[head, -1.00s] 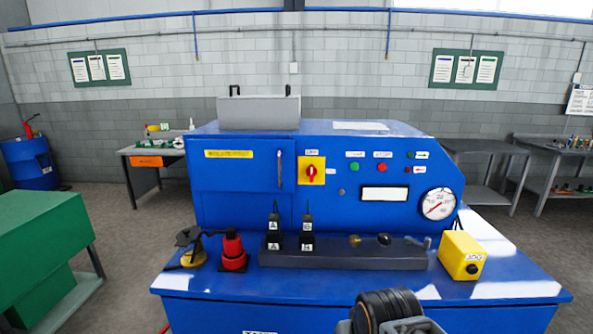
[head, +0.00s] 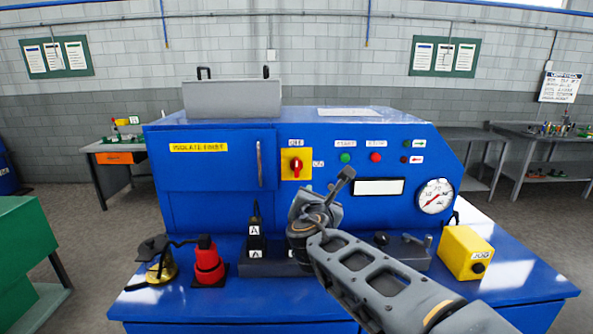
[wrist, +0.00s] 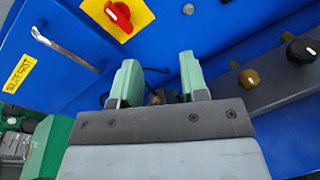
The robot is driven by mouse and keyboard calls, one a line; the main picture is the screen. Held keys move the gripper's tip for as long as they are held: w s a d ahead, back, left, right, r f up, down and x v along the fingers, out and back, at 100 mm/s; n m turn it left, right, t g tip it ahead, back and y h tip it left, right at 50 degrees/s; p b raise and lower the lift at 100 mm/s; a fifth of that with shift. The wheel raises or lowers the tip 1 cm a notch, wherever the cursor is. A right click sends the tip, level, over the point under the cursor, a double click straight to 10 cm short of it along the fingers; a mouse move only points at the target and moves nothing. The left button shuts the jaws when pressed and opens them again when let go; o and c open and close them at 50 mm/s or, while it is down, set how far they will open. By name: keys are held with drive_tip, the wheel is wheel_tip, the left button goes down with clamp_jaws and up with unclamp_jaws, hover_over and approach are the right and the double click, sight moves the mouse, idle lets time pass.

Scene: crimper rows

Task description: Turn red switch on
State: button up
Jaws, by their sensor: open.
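The red switch (head: 296,166) is a red rotary knob on a yellow plate on the blue machine's front. Its pointer looks roughly upright, towards the label above that seems to read OFF; an ON label is at its right. In the wrist view the red switch (wrist: 118,15) shows at the top, left of centre, partly cut off by the edge. My gripper (wrist: 158,80) is open and empty, its two green fingers apart. It is not touching the switch. In the head view my arm reaches up from the lower right, its end below and right of the switch.
Green and red buttons (head: 376,157), a display (head: 379,187) and a gauge (head: 435,196) are right of the switch. A door handle (head: 259,164) is left. A red-capped object (head: 208,262), black levers (head: 255,232) and a yellow JOG box (head: 466,253) stand on the ledge.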

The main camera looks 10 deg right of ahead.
sight(297, 167)
drive_tip(key=w+n, duration=0.2)
drive_tip(key=w, duration=0.3)
drive_tip(key=w+r+n+t+y+p, duration=0.1)
drive_tip(key=w+n, duration=0.1)
drive_tip(key=w, duration=0.3)
drive_tip(key=w+r+n+y+p, duration=0.1)
drive_tip(key=w+n, duration=0.1)
drive_tip(key=w, duration=0.3)
drive_tip(key=shift+w+a+t, duration=0.35)
drive_tip(key=shift+a+t, duration=0.05)
drive_tip(key=shift+f, duration=0.1)
clamp_jaws()
